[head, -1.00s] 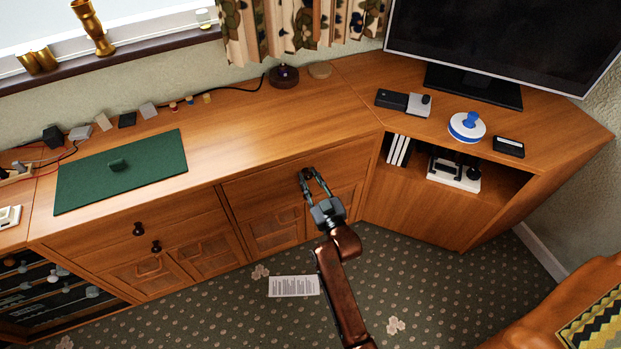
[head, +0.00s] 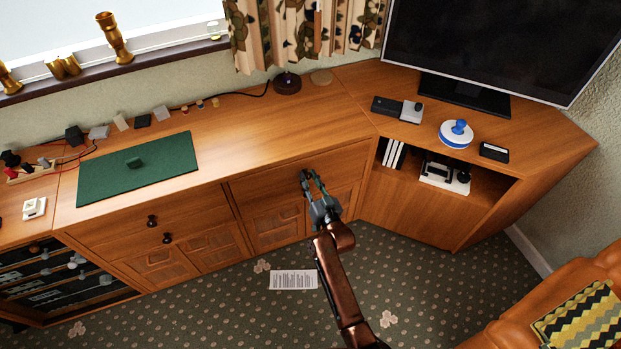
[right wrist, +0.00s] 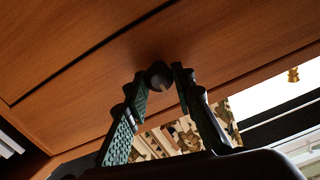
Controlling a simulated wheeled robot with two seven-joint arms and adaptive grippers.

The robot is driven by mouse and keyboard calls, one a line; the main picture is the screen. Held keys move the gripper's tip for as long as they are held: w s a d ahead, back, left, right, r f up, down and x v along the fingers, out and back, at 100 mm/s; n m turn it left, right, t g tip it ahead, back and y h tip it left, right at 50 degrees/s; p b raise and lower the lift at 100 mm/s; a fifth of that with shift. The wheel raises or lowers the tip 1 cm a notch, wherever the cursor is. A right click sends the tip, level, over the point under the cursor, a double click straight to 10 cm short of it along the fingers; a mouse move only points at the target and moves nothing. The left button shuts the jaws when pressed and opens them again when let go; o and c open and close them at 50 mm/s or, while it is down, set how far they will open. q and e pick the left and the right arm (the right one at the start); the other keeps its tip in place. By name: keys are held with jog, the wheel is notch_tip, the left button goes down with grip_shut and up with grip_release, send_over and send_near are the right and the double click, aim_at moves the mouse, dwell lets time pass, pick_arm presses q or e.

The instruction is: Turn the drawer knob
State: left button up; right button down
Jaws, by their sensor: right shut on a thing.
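The dark round drawer knob (right wrist: 158,75) sits on the wooden drawer front (right wrist: 215,45) in the right wrist view. My right gripper (right wrist: 160,73) has one finger on each side of the knob and is shut on it. In the head view the right gripper (head: 312,178) reaches the upper drawer of the middle cabinet (head: 270,187). Its fingers partly hide the knob there. My left gripper is not in view.
The cabinet top holds a green mat (head: 165,165) and small items along the wall. A TV (head: 490,45) stands on the right corner unit. A paper sheet (head: 294,280) lies on the carpet. An orange armchair (head: 500,325) is at lower right.

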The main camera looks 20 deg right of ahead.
jog(key=shift+f, duration=0.1)
jog(key=c, duration=1.6)
grip_release()
notch_tip(320, 180, up, 10)
jog(key=shift+r, duration=0.1)
